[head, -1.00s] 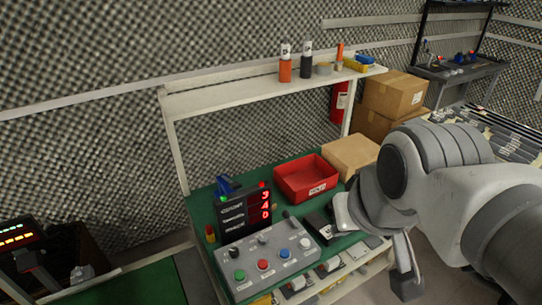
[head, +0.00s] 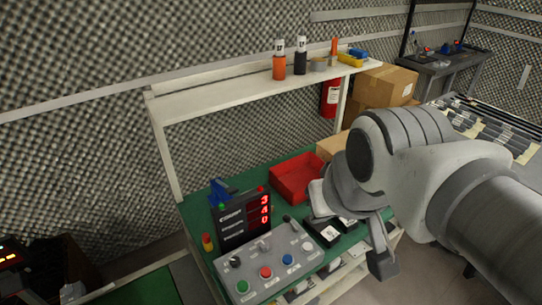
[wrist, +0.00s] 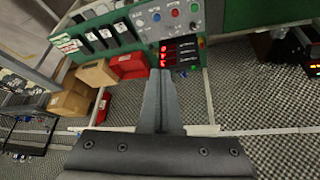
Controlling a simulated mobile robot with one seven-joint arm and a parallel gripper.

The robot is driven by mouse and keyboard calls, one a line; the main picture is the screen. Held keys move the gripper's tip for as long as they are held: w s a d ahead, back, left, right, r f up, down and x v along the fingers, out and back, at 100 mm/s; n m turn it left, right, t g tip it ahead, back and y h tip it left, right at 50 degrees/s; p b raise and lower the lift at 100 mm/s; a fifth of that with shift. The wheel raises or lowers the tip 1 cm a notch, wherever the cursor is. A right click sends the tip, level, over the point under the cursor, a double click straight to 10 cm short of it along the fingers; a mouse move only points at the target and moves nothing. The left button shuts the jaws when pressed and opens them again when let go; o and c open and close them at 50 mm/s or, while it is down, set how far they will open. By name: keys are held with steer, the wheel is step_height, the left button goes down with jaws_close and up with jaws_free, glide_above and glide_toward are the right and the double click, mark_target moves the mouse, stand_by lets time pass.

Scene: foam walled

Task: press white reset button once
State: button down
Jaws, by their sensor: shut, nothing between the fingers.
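The white button (head: 307,246) is at the right end of the button row on the grey control box (head: 262,262). Blue (head: 287,259), red (head: 265,271) and green (head: 242,286) buttons follow to its left. In the wrist view the row is reversed, with the white button (wrist: 138,22) at the left end. My gripper (wrist: 160,74) is shut and empty, its fingers together, apart from the box. In the head view my arm is to the right of the box, and its fingertips are not clearly visible.
A display (head: 244,217) with red digits stands behind the box. A red bin (head: 292,180) is behind it to the right, partly hidden by my arm. Black items (head: 326,231) lie beside the box on the green bench top. A shelf (head: 255,88) runs above.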

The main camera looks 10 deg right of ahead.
steer(key=w+d+f+n+t+h+b, duration=0.2)
steer(key=w+d+f+b, duration=0.5)
steer(key=w+f, duration=0.35)
steer(key=n+t+y+b, duration=0.2)
steer(key=n+b, duration=0.6)
steer(key=b, duration=0.3)
glide_above(310, 249)
step_height(310, 249, down, 25)
steer(key=shift+y, duration=0.3)
steer(key=shift+f, duration=0.15)
step_height(310, 249, down, 9)
steer(key=b, duration=0.8)
steer(key=shift+b, duration=0.3)
steer(key=shift+r, duration=0.2)
steer(key=shift+f+b, duration=0.35)
steer(key=shift+f, duration=0.1)
